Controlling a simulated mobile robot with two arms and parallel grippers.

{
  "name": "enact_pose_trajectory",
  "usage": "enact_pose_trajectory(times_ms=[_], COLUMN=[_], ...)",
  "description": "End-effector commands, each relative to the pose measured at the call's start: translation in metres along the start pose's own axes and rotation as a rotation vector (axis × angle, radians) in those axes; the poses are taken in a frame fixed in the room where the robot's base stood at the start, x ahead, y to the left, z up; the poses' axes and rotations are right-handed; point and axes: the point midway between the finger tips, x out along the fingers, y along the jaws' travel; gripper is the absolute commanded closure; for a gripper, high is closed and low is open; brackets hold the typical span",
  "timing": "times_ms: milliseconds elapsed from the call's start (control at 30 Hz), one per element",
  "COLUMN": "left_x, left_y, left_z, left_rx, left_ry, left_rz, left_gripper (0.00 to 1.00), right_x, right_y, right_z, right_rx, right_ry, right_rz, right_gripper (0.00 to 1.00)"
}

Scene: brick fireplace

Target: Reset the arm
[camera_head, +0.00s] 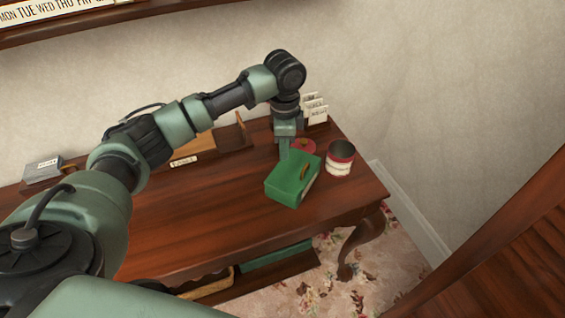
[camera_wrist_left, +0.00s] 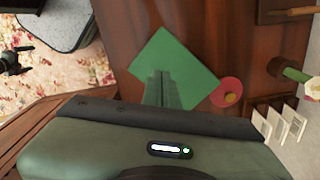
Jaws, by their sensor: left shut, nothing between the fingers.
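My left arm reaches in from the left over a dark wooden table (camera_head: 210,228) and bends down at the wrist. My left gripper (camera_head: 284,157) points down, shut and empty, at the back left edge of a green box (camera_head: 290,186). In the left wrist view the shut fingers (camera_wrist_left: 163,80) overlap the green box (camera_wrist_left: 178,58). I cannot tell whether they touch it. My right gripper is not in view.
A red round item (camera_head: 305,146) lies behind the box, and a red-and-white tin (camera_head: 340,160) stands to its right. White cards (camera_head: 316,108) stand behind. A wooden tray (camera_head: 212,145) is at the back. A wall shelf (camera_head: 95,20) hangs above. The table's front is clear.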

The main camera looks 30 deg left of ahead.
Motion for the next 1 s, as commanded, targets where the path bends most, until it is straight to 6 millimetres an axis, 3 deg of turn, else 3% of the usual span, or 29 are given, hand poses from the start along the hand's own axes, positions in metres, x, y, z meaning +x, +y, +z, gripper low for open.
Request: enact_pose_trajectory(times_ms=[100,267,367,433,600,733,867,1000], left_x=[-0.01,-0.013,-0.005,0.01,0.068,0.1,0.117,0.123], left_y=[0.0,0.0,0.007,0.021,0.09,0.15,0.2,0.236], left_z=[0.001,0.001,-0.003,-0.012,-0.043,-0.058,-0.057,-0.037], left_rx=[-0.002,-0.002,0.006,0.02,0.034,-0.027,-0.157,-0.348], left_ry=[0.0,-0.001,0.001,0.009,0.079,0.175,0.265,0.327], left_rz=[-0.001,0.0,0.002,0.005,0.005,0.002,-0.002,-0.02], left_gripper=[1.0,1.0,1.0,1.0,1.0,1.0,1.0,1.0], right_x=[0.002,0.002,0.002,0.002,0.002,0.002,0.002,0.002], right_y=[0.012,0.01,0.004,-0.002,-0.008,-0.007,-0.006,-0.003], right_z=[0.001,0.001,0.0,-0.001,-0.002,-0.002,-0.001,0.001], right_rx=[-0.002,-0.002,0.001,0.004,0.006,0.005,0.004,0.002], right_ry=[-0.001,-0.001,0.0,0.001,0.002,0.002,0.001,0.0], right_rz=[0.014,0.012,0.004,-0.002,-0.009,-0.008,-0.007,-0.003], right_gripper=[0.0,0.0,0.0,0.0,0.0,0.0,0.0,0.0])
